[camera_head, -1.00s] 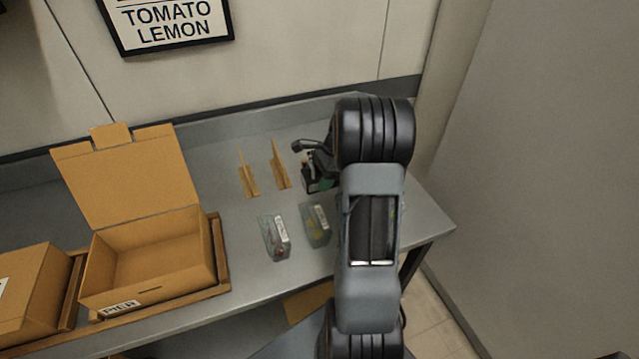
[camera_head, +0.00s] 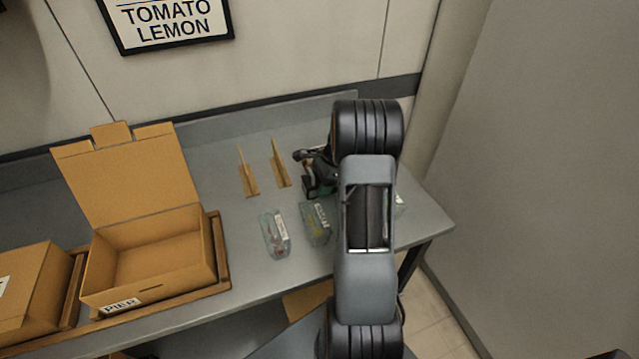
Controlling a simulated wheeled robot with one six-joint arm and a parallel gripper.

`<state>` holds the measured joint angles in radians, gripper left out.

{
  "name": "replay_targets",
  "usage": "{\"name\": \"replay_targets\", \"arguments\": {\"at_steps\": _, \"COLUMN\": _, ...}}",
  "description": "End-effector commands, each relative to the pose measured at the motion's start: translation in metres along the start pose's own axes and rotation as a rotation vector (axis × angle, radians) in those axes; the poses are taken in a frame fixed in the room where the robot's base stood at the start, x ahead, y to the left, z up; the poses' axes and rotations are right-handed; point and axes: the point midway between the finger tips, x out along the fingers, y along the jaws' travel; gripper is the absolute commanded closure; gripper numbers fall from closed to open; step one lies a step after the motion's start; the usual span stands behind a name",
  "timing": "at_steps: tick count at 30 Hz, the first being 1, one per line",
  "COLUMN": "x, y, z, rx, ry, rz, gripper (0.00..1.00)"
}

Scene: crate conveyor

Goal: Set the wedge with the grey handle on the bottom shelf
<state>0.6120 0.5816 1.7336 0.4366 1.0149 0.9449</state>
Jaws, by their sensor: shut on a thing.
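My gripper (camera_head: 316,176) is low over the right part of the grey table, partly hidden behind my arm. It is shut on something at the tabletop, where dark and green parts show. I cannot make out its shape or a grey handle. Two tan pieces with thin uprights (camera_head: 247,173) (camera_head: 280,165) stand apart from it, to its left. The bottom shelf (camera_head: 235,338) shows only in part, in shadow below the table's front edge.
Two clear packs with labels (camera_head: 275,235) (camera_head: 317,224) lie in front of the gripper. A pale piece (camera_head: 399,201) shows right of my arm. An open cardboard box (camera_head: 160,250) stands left, with another box (camera_head: 32,290) beside it.

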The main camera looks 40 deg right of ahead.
Motion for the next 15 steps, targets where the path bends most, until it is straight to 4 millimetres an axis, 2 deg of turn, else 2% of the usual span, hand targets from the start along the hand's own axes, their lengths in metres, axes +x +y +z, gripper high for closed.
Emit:
{"name": "replay_targets", "arguments": {"at_steps": 1, "x": 0.0021, "y": -0.0001, "z": -0.0008, "rx": 0.000, "ry": 0.000, "rz": 0.000, "gripper": 0.78}}
{"name": "replay_targets", "arguments": {"at_steps": 2, "x": 0.0027, "y": 0.0002, "z": -0.0010, "rx": 0.000, "ry": 0.000, "rz": 0.001, "gripper": 0.35}}
{"name": "replay_targets", "arguments": {"at_steps": 9, "x": 0.0019, "y": 0.0002, "z": -0.0007, "rx": 0.000, "ry": 0.000, "rz": 0.001, "gripper": 0.12}}
{"name": "replay_targets", "arguments": {"at_steps": 15, "x": 0.0018, "y": 0.0002, "z": -0.0006, "rx": 0.000, "ry": 0.000, "rz": 0.001, "gripper": 0.11}}
